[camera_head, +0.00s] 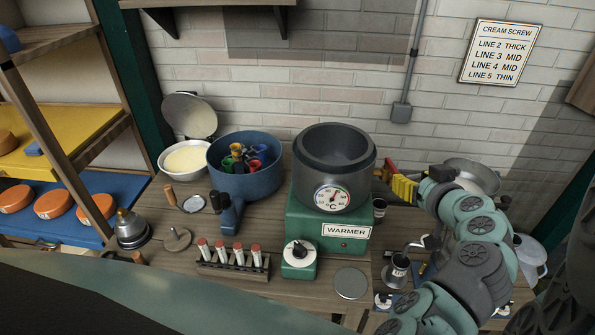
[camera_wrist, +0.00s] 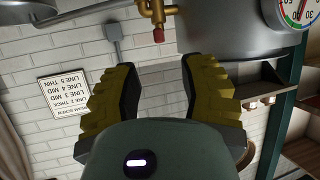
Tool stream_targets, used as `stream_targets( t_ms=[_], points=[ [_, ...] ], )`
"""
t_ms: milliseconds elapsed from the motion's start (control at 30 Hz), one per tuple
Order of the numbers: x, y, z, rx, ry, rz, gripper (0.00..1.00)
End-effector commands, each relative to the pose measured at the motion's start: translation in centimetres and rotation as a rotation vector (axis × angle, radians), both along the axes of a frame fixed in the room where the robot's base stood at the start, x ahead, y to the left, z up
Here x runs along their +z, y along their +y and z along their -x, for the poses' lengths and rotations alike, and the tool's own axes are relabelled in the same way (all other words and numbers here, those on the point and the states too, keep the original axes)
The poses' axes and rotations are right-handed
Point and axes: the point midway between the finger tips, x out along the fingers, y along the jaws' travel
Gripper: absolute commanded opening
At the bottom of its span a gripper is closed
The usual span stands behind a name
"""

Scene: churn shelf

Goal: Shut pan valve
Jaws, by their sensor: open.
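The dark grey pan (camera_head: 318,172) with a round dial stands on the green warmer (camera_head: 300,222). In the wrist view, which looks upside down, the pan (camera_wrist: 225,28) fills the top right. A brass valve (camera_wrist: 157,14) with a red tip shows beside it, pointing toward the gap between my fingers. My gripper (camera_wrist: 157,65) is open, with nothing between its yellow fingers, and the valve is beyond the fingertips. In the head view my gripper (camera_head: 402,187) is just right of the pan. A red piece shows beside its fingers; I cannot tell whether it belongs to the valve.
A blue pot (camera_head: 245,180) with coloured pieces stands left of the pan. A rack of red-capped tubes (camera_head: 233,262) and a round metal disc (camera_head: 350,283) lie in front. A metal bowl (camera_head: 472,174) is behind my arm. A sign (camera_head: 501,52) hangs on the brick wall.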

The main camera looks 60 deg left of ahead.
Motion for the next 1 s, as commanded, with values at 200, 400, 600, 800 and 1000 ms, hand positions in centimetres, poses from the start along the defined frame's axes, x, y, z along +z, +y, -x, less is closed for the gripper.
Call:
stream_targets(
  t_ms=[200, 400, 600, 800, 1000],
  points=[
    [-0.6, 1.9, -0.6, 0.007, 0.002, 0.0, 0.41],
    [-1.3, 3.3, -1.4, 0.005, 0.001, 0.0, 0.41],
    [-2.0, 4.6, -2.0, 0.004, 0.003, 0.001, 0.41],
    [-2.5, 5.8, -2.7, 0.005, 0.0, -0.001, 0.41],
    [-3.0, 6.6, -3.1, 0.002, 0.001, 0.001, 0.41]
  ],
)
